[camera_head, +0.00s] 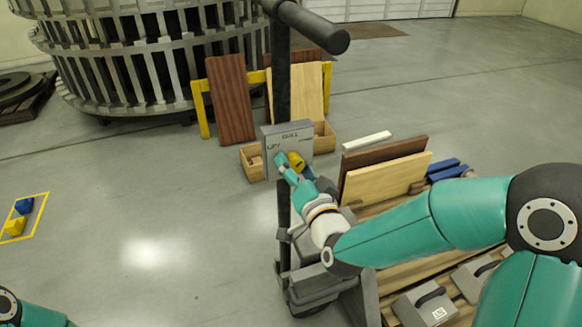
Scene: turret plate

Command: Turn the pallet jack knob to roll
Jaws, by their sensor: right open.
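The pallet jack has a black handle bar (315,27) on a dark upright post (283,85). A grey control box (286,138) with small lettering is on the post. I cannot read the lettering surely. A yellow knob (296,160) shows at the lower part of the box's front face. My right gripper (291,168), with teal fingers, is open at the box front, its tips close beside the knob. I cannot tell if they touch it; the fingers partly cover the area around the knob. My left arm shows only at the bottom left corner, and its gripper is out of view.
A wooden pallet (405,287) at the right carries upright boards (385,180), blue blocks (447,170) and grey handled weights (424,304). Boards (231,98) lean on a yellow rail behind the post. Blue and yellow blocks lie in a yellow floor square (42,205).

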